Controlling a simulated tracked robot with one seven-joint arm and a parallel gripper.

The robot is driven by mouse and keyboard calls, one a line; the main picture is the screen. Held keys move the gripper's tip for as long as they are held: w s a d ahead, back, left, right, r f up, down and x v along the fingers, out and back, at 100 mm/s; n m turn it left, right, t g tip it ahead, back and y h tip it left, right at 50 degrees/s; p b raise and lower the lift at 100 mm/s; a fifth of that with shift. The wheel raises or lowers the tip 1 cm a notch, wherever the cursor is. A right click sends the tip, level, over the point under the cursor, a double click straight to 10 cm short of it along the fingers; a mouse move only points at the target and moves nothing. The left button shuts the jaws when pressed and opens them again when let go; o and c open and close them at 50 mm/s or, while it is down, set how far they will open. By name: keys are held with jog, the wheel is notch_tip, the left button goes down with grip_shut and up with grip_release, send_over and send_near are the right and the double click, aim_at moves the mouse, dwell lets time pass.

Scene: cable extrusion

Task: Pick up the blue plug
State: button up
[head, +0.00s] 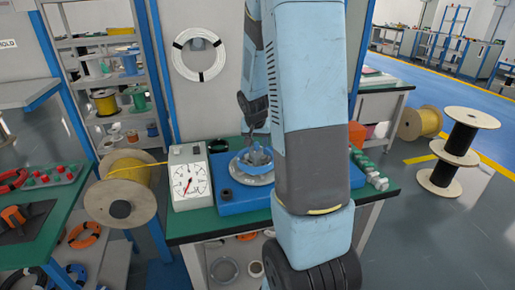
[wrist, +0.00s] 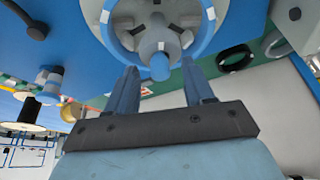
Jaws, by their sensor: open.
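A short blue cylinder that looks like the blue plug (wrist: 160,66) points toward the camera in the wrist view. It stands in front of the grey, blue-rimmed round fixture (wrist: 118,22). My gripper (wrist: 160,73) is open, with one blue finger on each side of the cylinder and gaps between them. I cannot tell whether the cylinder is inside the fixture. In the head view the grey disc (head: 262,178) sits on a blue base (head: 240,201) on the green bench. My arm hides its right part, and the plug is too small to tell there.
A white dial gauge box (head: 190,183) stands left of the blue base, beside a yellow cable spool (head: 143,183). Green and white parts (head: 372,174) lie at the right of the bench. In the wrist view a black ring (wrist: 236,58) lies right of the fixture.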

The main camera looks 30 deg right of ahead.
jog(key=shift+f, duration=0.1)
jog(key=shift+c, duration=0.4)
grip_shut()
jog(key=shift+w+r, duration=0.1)
jog(key=shift+r, duration=0.2)
notch_tip(320, 180, up, 2)
jog(key=shift+r, duration=0.1)
jog(key=s+a+r, duration=0.5)
jog(key=s+r, duration=0.5)
jog(key=s, duration=0.3)
